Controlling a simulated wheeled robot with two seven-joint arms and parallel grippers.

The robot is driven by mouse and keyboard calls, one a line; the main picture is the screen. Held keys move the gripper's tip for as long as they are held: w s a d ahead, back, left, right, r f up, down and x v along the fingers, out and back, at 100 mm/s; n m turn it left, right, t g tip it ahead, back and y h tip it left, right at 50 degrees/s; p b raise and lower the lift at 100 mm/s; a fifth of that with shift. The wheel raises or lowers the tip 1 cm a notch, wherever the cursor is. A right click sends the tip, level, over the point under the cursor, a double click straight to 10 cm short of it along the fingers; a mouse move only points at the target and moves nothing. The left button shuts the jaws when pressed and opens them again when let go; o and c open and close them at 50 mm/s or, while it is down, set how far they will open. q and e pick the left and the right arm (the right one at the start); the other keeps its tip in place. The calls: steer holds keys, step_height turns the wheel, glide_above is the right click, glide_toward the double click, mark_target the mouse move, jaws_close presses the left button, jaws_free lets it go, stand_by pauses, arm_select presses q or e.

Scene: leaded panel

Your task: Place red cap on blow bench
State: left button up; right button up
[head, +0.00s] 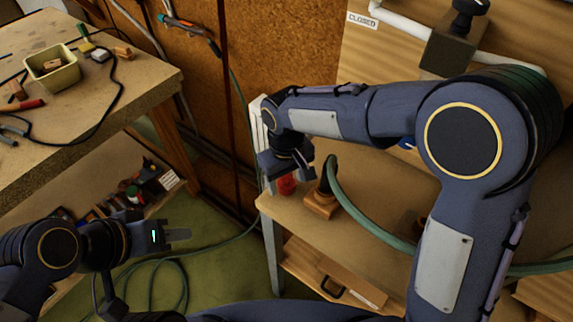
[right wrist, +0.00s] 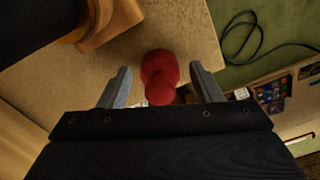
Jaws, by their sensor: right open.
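The red cap (head: 287,184) stands near the left corner of the small wooden bench (head: 345,235), under my right gripper (head: 285,165). In the right wrist view the red cap (right wrist: 160,75) lies between the two spread fingers of my right gripper (right wrist: 162,88), with gaps on both sides. The right gripper is open and holds nothing. My left gripper (head: 178,236) is at the lower left, over the green floor, away from the bench. Its fingers look close together, but I cannot tell whether they are apart.
A wooden block with a black nozzle and green hose (head: 322,200) stands on the bench just right of the cap. A workbench (head: 100,120) with a cream tub (head: 52,73) is at the left. Cable loops lie on the green floor (head: 205,265).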

step_height(320, 180, up, 12)
steer(key=shift+f, duration=0.15)
steer(key=shift+s+f, duration=0.1)
stand_by(0.6)
